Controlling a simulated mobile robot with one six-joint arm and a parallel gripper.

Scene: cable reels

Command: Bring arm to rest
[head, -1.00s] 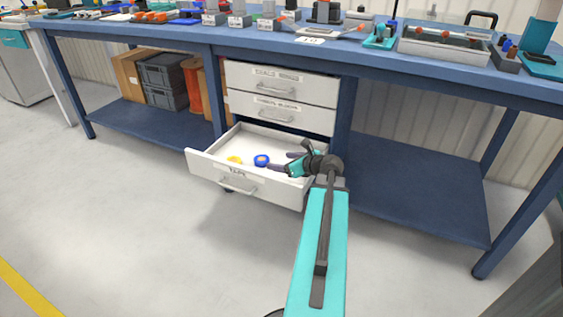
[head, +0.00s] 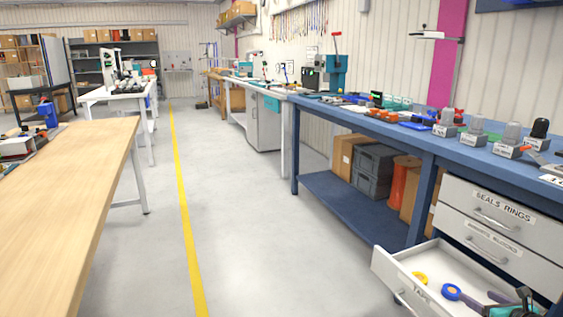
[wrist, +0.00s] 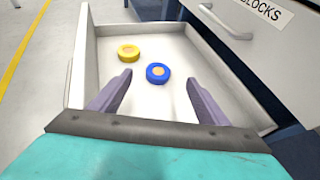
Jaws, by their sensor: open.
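My gripper (wrist: 160,82) is open and empty, its two purple fingers apart over the open bottom drawer. It also shows at the lower right of the head view (head: 503,297), partly cut off by the frame. The drawer (head: 388,276) is pulled out under the blue workbench. A blue ring-shaped roll (wrist: 158,73) lies on its floor just ahead of my fingertips, apart from them as seen in the head view (head: 451,291). A yellow roll (wrist: 128,53) lies beside it, nearer the drawer's front panel (wrist: 82,60).
The blue workbench (head: 340,113) runs along the right, with shut drawers (head: 490,215) above the open one. A wooden table (head: 75,200) stands at the left. Clear grey floor (head: 240,230) with a yellow line (head: 182,190) lies between them.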

